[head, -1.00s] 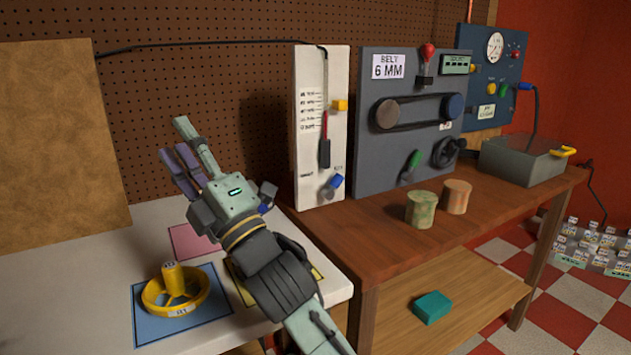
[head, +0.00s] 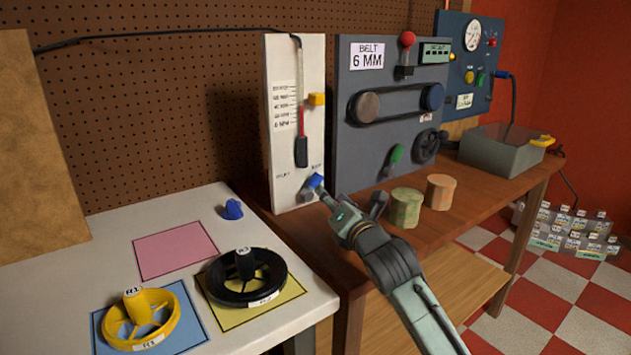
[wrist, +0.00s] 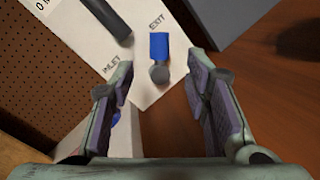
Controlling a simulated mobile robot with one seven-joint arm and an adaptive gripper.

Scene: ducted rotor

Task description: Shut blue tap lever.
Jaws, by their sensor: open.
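The blue tap lever (head: 315,180) is low on the white gauge panel (head: 282,70), near its right edge. In the wrist view the lever (wrist: 159,46) has a blue handle and a rounded grey end, beside the word EXIT. My gripper (head: 327,194) is just in front of the panel's lower right corner in the head view. In the wrist view its fingers (wrist: 160,76) are spread wide, with the lever between and just beyond their tips. The fingers do not appear to touch it. My gripper partly hides the panel's lower right area in the head view.
The grey belt board (head: 345,150) stands right of the panel. Two short cylinders, green (head: 405,208) and tan (head: 440,192), stand on the wooden bench near my gripper. On the white table are a yellow rotor (head: 150,305), a black rotor (head: 275,285) and a blue piece (head: 232,209).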

